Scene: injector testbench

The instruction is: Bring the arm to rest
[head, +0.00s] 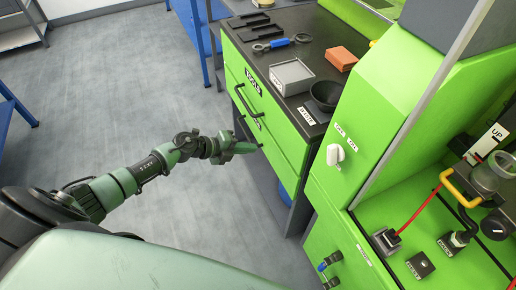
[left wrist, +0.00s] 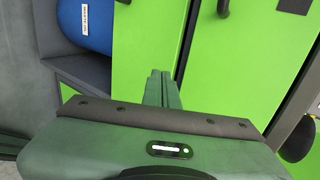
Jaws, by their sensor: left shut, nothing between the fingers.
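My left arm reaches in from the left in the head view, out over the floor. Its green gripper (head: 241,147) is in front of the green drawer cabinet (head: 262,115), close to the drawer fronts. Whether it touches them cannot be told. In the left wrist view the two fingers (left wrist: 159,88) are together, with nothing between them, in front of green cabinet fronts (left wrist: 245,50). My right gripper is not in view.
On the dark worktop (head: 310,30) are a grey box (head: 291,76), a black bowl (head: 325,95), an orange block (head: 341,58) and a blue-handled tool (head: 280,43). A green testbench (head: 385,85) stands at the right. The grey floor (head: 110,80) at left is clear.

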